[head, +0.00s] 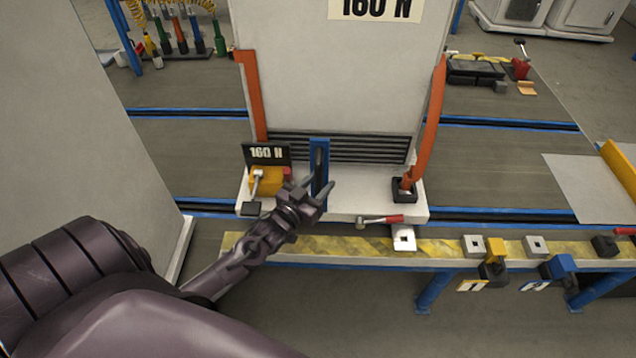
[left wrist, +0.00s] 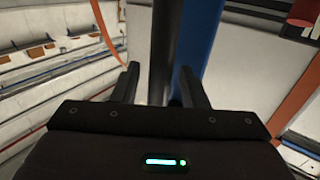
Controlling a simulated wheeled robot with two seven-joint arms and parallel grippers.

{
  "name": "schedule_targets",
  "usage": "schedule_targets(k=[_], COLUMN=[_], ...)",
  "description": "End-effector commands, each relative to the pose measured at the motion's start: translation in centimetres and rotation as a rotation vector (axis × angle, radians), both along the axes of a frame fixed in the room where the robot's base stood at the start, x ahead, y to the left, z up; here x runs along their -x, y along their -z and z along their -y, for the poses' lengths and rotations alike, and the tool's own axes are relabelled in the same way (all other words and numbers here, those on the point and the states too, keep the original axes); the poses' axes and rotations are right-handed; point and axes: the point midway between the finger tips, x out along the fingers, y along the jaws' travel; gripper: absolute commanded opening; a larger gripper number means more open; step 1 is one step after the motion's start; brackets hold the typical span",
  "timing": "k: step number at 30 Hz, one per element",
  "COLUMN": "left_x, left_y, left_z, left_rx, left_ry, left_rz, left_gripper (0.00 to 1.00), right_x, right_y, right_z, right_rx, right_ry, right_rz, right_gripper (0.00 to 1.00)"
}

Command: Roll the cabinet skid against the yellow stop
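The cabinet (head: 345,80), a tall pale box marked 160 N, stands upright on a white skid base (head: 345,203). A blue upright handle (head: 319,150) with a dark slot or bar rises at the base's front. My left gripper (head: 318,190) is at this handle, its fingers apart. In the left wrist view its fingers (left wrist: 158,85) stand either side of a dark bar (left wrist: 162,50), with a gap showing on the left; the blue upright (left wrist: 202,35) is beside the bar. A yellow block (head: 619,166), likely the stop, lies at the far right. My right gripper is out of view.
Blue-edged rails (head: 500,215) run across the floor. Orange straps (head: 425,130) flank the cabinet. A large pale panel (head: 80,120) stands left. The track right of the skid looks clear.

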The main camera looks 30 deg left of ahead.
Motion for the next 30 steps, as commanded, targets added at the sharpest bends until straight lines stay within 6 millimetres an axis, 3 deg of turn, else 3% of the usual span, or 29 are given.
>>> schedule_targets(k=[5,15,24,30], left_x=[0.0,0.0,-0.1,-1.2], left_y=[0.0,0.0,0.0,0.0], left_z=[0.0,0.0,0.2,2.1], left_rx=[0.0,0.0,0.001,0.005], left_ry=[0.0,0.0,0.0,0.005], left_rz=[-0.001,-0.001,0.0,0.002], left_gripper=[0.4,0.0,0.0,0.0], right_x=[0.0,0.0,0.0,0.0], right_y=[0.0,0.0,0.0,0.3], right_z=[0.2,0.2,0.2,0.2], right_rx=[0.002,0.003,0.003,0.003], right_ry=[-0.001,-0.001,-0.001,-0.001], right_rz=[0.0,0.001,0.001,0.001], right_gripper=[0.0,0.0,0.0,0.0])
